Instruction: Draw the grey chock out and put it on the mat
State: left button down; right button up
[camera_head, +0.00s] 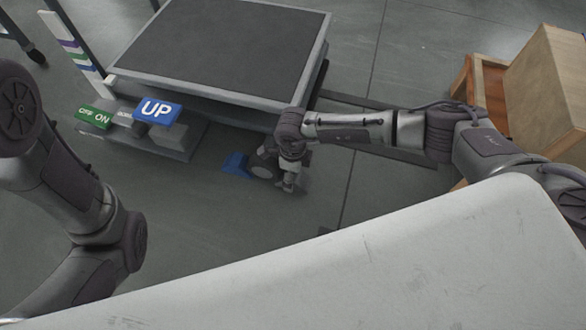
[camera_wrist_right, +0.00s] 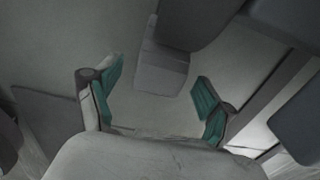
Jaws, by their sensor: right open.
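A plain grey block, which looks like the grey chock (camera_wrist_right: 161,72), shows in the right wrist view, on the floor beside a dark rounded shape, likely a wheel. My right gripper (camera_wrist_right: 157,80) is open, its green-padded fingers apart, with the block ahead between their tips. I cannot tell how far off the block is. In the head view my right gripper (camera_head: 289,182) points down near the floor by the lift's front right corner; the grey chock is not clear there. A darker grey patch (camera_wrist_right: 45,112) lies at left in the wrist view; I cannot tell whether it is the mat. My left gripper is out of view.
The lift platform (camera_head: 318,42) overhangs near my right gripper. An UP sign (camera_head: 157,111) and a green ON/OFF sign (camera_head: 93,117) stand at left. Wooden crates (camera_head: 548,85) stand at right.

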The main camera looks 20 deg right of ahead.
jog(key=shift+f+b, duration=0.35)
jog(key=shift+f, duration=0.6)
